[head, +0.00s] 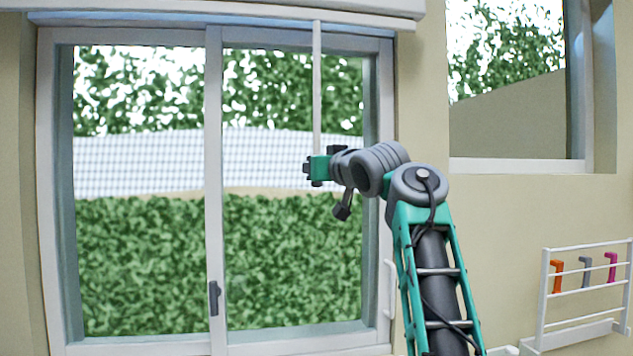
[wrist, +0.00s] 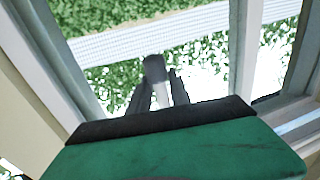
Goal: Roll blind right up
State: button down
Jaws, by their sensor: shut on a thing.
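A white blind housing (head: 230,8) runs across the top of the large window; no blind fabric shows over the glass below it. A thin pale rod (head: 317,85) hangs straight down from it in front of the right pane. My gripper (head: 316,168) is at the rod's lower end, about mid-height of the window. In the wrist view, the rod (wrist: 162,96) with its grey end lies between the two dark fingers of my gripper (wrist: 160,92), which is shut on it. The fingertips are small and partly hidden in the head view.
The window (head: 214,150) has a grey middle frame with a dark handle (head: 214,298). A smaller window (head: 510,90) is at the upper right. A white wall rack (head: 585,290) with coloured hooked handles is at the lower right. Space left of my gripper, before the glass, is clear.

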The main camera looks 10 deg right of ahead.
jog(key=shift+s+r, duration=0.15)
jog(key=shift+r, duration=0.2)
jog(key=shift+r, duration=0.1)
jog(key=c, duration=1.6)
grip_release()
jog(key=o, duration=0.3)
jog(key=shift+f, duration=0.2)
jog(key=shift+s+d+f+b, duration=0.1)
jog(key=shift+s+b, duration=0.2)
jog(key=shift+b, duration=0.05)
jog(key=s+d+b, duration=0.1)
jog(key=s+b, duration=0.1)
jog(key=s, duration=0.5)
jog(key=shift+b, duration=0.4)
